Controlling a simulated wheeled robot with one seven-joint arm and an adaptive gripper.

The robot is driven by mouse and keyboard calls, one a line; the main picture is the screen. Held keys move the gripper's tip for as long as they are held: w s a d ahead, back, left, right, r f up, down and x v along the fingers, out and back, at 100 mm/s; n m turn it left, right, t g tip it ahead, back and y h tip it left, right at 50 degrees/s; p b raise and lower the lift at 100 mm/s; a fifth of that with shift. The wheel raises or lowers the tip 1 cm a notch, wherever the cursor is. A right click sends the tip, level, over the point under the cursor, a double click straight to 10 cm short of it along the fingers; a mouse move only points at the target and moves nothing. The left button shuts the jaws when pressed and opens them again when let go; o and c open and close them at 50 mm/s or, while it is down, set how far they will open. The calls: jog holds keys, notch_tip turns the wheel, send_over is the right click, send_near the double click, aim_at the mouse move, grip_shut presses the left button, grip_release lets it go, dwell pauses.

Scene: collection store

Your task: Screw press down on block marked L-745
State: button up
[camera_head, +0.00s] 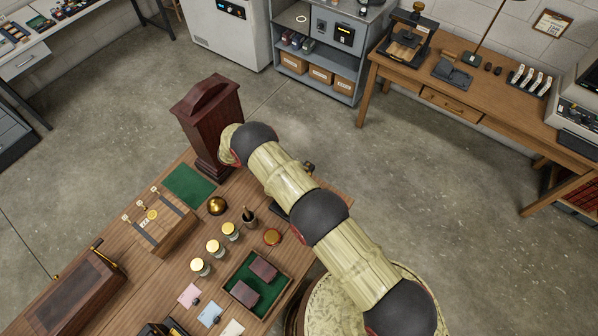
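My arm reaches across the wooden table from the lower right, and its far end is beside a dark red wooden case. My gripper itself does not show; the arm's end hides it. A dark press-like device with a brass knob (412,34) stands on the back right desk. Two dark reddish blocks, one upper (263,268) and one lower (244,293), lie apart in a green-lined tray (282,294) on the near table. No marking L-745 can be read on either. A small dark and brass thing (309,167) shows partly behind my arm; I cannot tell what it is.
The tall dark red case (210,115) stands at the table's far edge. A green mat (188,186), strapped wooden box (160,222), brass dome (216,205), several gold-lidded jars (214,247) and a long dark box (75,295) crowd the table. The concrete floor (420,170) beyond is clear.

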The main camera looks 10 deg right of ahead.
jog(key=o, duration=0.4)
jog(key=shift+c, duration=0.2)
jog(key=b, duration=0.3)
jog(key=shift+f, duration=0.25)
jog(key=n+t+b, duration=0.1)
jog(key=t+b, duration=0.1)
jog(key=b, duration=0.6)
jog(key=n+t+h+b, duration=0.1)
jog(key=t+b, duration=0.1)
jog(key=b, duration=0.6)
jog(key=shift+w+n+b, duration=0.15)
jog(key=shift+n+b, duration=0.15)
jog(key=shift+n, duration=0.1)
jog(key=n+t+b, duration=0.1)
jog(key=t+b, duration=0.1)
jog(key=b, duration=0.3)
jog(key=n+t+b, duration=0.1)
jog(key=b, duration=0.4)
jog(key=shift+w+t+h, duration=0.1)
jog(key=shift+t+h, duration=0.3)
jog(key=shift+n+t+b, duration=0.3)
jog(key=shift+n+b, duration=0.1)
jog(key=shift+b, duration=0.35)
